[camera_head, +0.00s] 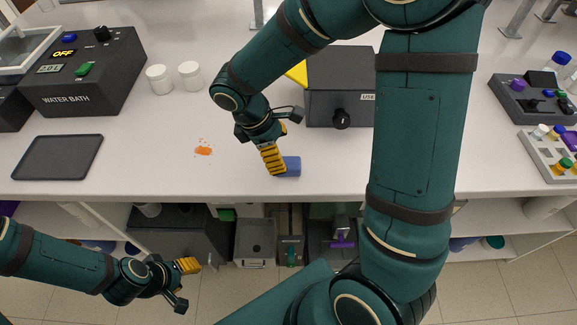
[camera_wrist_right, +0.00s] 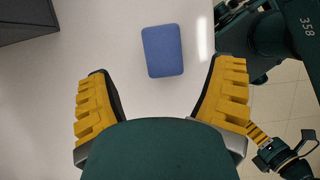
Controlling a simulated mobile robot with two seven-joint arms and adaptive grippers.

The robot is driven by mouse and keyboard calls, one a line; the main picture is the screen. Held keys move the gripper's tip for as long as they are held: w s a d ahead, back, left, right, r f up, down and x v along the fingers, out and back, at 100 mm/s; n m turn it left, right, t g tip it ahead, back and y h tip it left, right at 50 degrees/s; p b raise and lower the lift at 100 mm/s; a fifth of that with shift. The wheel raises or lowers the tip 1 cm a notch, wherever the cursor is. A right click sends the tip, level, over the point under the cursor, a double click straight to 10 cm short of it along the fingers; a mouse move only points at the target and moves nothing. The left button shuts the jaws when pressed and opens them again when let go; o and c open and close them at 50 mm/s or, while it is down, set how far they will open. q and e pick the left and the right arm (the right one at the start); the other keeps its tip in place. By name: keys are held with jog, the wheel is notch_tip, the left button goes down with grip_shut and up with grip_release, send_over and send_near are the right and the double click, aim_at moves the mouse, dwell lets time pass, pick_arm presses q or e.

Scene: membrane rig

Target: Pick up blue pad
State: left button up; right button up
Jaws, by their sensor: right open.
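The blue pad (camera_head: 291,166) lies flat on the white bench near its front edge. In the right wrist view the blue pad (camera_wrist_right: 162,51) is a rounded rectangle ahead of and between the fingers, apart from both. My right gripper (camera_head: 272,158) is above the bench and covers part of the pad in the head view. In the right wrist view my right gripper (camera_wrist_right: 160,85) is open and empty. My left gripper (camera_head: 188,270) is in front of the bench, below its top, away from the pad. I cannot tell how far its fingers are apart.
A dark box with a knob (camera_head: 340,98) stands behind the pad. Two white jars (camera_head: 174,78), a water bath (camera_head: 85,75), a dark tray (camera_head: 58,157) and an orange spill (camera_head: 203,150) are to the left. Racks (camera_head: 550,150) stand far right. Bench around the pad is clear.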

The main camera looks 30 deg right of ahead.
aim_at(288, 162)
jog(key=x, duration=0.1)
jog(key=b+x, duration=0.1)
jog(key=x, duration=0.3)
jog(key=shift+s+f+b, duration=0.1)
jog(key=shift+s+b, duration=0.2)
jog(key=c, duration=1)
